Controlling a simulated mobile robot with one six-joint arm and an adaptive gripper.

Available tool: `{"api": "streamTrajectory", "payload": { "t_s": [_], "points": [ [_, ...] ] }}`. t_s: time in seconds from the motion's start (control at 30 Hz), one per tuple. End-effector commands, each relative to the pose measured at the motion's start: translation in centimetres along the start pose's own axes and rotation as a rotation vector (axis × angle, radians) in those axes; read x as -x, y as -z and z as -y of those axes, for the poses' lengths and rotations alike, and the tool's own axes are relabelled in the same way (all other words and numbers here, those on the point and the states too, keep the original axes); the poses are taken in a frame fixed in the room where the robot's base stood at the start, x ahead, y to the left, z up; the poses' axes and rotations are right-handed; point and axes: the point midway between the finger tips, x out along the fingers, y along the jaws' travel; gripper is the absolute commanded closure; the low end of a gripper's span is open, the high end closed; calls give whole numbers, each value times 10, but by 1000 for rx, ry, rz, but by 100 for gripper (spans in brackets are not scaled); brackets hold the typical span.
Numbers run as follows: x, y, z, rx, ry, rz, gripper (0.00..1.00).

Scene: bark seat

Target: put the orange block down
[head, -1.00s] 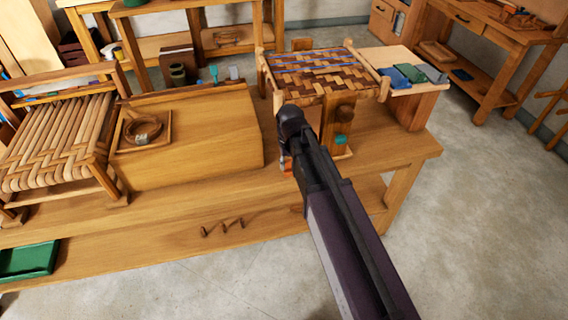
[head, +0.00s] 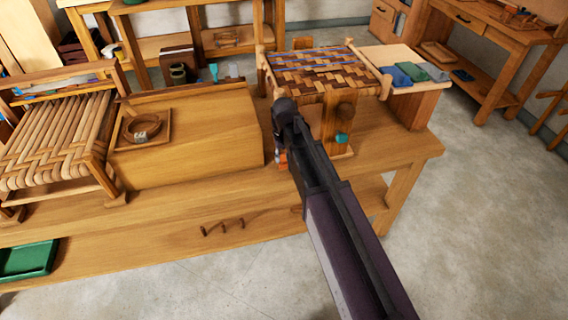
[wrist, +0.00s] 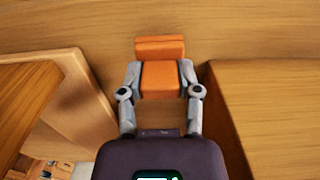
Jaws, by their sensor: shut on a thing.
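The orange block (wrist: 160,78) is between the two grey fingers of my gripper (wrist: 159,70) in the wrist view. The fingers press on its left and right sides. A wider orange part shows just beyond the fingertips. Wooden bench surface (wrist: 230,28) lies behind it; I cannot tell whether the block touches it. In the head view my arm hides most of the gripper, and only a small orange patch of the block (head: 282,158) shows, between the large wooden box and the woven stool.
The wooden box (head: 205,130) stands close to the left, with a tray holding a coil (head: 141,128) on it. The woven-top stool (head: 318,72) is close to the right. Blue and green pieces (head: 410,73) lie on a board farther right. Bare bench (head: 390,150) is at the right.

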Motion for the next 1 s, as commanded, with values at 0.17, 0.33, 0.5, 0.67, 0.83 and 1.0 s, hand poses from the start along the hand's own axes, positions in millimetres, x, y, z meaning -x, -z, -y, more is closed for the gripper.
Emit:
{"api": "streamTrajectory", "payload": {
  "t_s": [0.17,0.33,0.5,0.67,0.83,1.0],
  "points": [
    [-20,0,0,0,0,0,88],
    [-25,0,0,-1,0,0,88],
    [-25,0,-1,-1,0,0,88],
    [-24,0,-1,-1,0,0,88],
    [-28,0,-1,-1,0,0,88],
    [-28,0,-1,-2,0,0,21]
  ]
}}
